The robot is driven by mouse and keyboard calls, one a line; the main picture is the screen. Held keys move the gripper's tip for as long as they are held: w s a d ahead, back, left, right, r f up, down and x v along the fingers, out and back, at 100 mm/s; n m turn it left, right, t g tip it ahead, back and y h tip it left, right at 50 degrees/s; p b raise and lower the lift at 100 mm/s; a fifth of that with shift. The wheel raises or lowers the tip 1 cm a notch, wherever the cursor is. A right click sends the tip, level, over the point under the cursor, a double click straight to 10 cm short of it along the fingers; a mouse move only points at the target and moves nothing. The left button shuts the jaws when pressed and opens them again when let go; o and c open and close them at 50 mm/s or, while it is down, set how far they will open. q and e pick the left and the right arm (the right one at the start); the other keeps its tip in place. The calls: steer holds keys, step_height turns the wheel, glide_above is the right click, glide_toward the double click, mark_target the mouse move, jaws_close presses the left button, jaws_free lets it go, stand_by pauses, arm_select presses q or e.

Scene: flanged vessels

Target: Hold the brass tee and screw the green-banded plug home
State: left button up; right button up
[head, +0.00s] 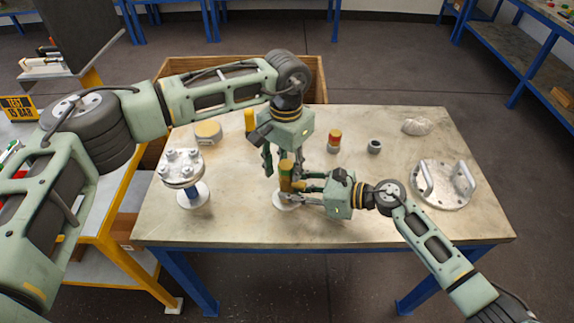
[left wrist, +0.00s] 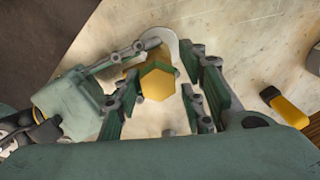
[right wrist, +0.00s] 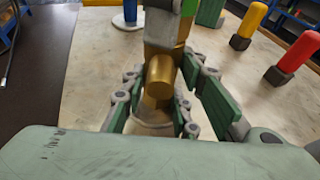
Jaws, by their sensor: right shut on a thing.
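The brass tee (head: 285,183) stands upright on a round pale base (head: 283,204) near the table's middle. In the right wrist view its brass side branch (right wrist: 160,82) faces me. The green-banded plug (head: 286,167) sits on top of the tee; its yellow hexagonal head (left wrist: 157,84) shows from above, with a green edge. How deep it sits in the tee I cannot tell. My right gripper (head: 290,187) is shut on the tee from the right. My left gripper (head: 268,168) points down, open, its fingers on either side of the plug head, with a gap on the right.
A bolted flange on a blue stem (head: 183,172) stands at the left. A two-handled disc (head: 441,192) lies right. The front table strip is clear.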

mark_target(287, 163)
arm_select(q)
steer(key=shift+s+d, duration=0.1)
steer(key=shift+r, duration=0.45)
step_height(287, 163, up, 11)
steer(key=shift+o, duration=0.3)
